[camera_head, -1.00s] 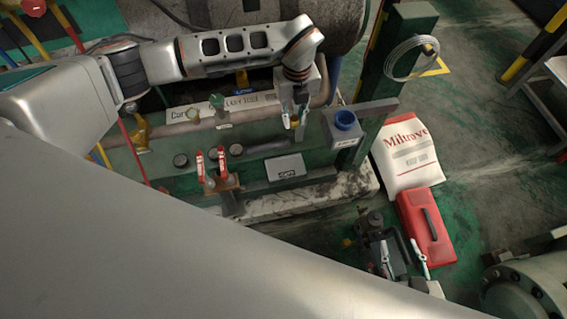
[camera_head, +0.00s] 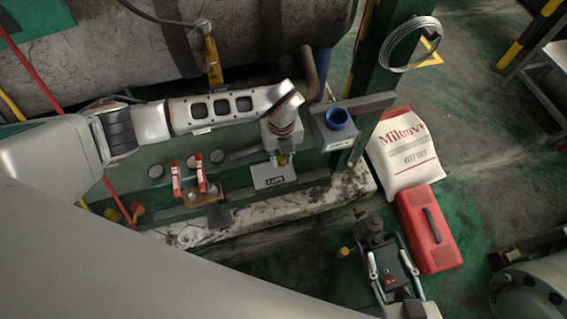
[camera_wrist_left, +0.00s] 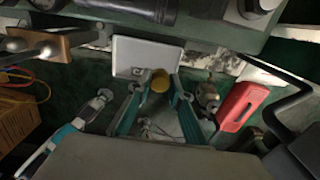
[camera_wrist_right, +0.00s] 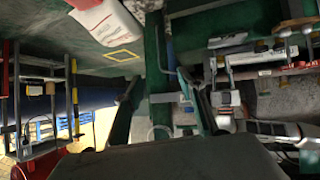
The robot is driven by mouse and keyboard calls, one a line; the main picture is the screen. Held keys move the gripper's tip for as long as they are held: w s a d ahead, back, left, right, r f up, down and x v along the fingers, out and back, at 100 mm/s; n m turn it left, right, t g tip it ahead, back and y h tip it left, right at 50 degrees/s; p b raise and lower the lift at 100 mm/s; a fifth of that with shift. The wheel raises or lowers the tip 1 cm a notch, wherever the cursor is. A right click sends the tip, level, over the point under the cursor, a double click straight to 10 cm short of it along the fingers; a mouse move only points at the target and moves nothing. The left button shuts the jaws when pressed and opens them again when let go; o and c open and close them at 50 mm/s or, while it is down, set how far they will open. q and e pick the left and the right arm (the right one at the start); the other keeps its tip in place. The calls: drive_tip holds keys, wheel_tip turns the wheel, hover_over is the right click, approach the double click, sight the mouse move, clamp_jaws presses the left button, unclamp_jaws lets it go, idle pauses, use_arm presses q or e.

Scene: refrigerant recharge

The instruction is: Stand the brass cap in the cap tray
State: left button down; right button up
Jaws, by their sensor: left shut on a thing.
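The brass cap (camera_wrist_left: 160,82) is gripped between the fingertips of my left gripper (camera_wrist_left: 160,76) in the left wrist view. In the head view my left gripper (camera_head: 283,156) points down with the cap (camera_head: 282,160) over the back part of the grey cap tray (camera_head: 273,172), which is marked CAPS. The tray (camera_wrist_left: 146,50) also shows just beyond the cap in the left wrist view. Whether the cap touches the tray is hard to tell. My right gripper (camera_head: 390,262) is open and empty at the lower right, its fingers spread.
Red-handled valves (camera_head: 189,180) stand left of the tray on the green bench. A blue container (camera_head: 338,118) in a grey holder sits to the right, beside the green post (camera_head: 385,55). A white sack (camera_head: 405,155) and a red toolbox (camera_head: 430,230) lie on the floor.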

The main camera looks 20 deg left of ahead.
sight(282, 171)
use_arm(q)
drive_tip(key=f, duration=0.1)
drive_tip(key=f+b, duration=0.1)
drive_tip(key=f, duration=0.2)
drive_tip(key=shift+s+f+b, duration=0.25)
drive_tip(key=shift+f+b, duration=0.15)
drive_tip(key=shift+w+f, duration=0.3)
drive_tip(key=shift+f, duration=0.2)
drive_tip(key=c, duration=2.1)
unclamp_jaws()
use_arm(e)
drive_tip(key=shift+w+a+r+m+y, duration=0.15)
drive_tip(key=shift+a+r, duration=0.15)
drive_tip(key=shift+a, duration=0.2)
drive_tip(key=shift+w+a+r+m+y, duration=0.15)
drive_tip(key=shift+a+r, duration=0.1)
drive_tip(key=shift+a, duration=0.25)
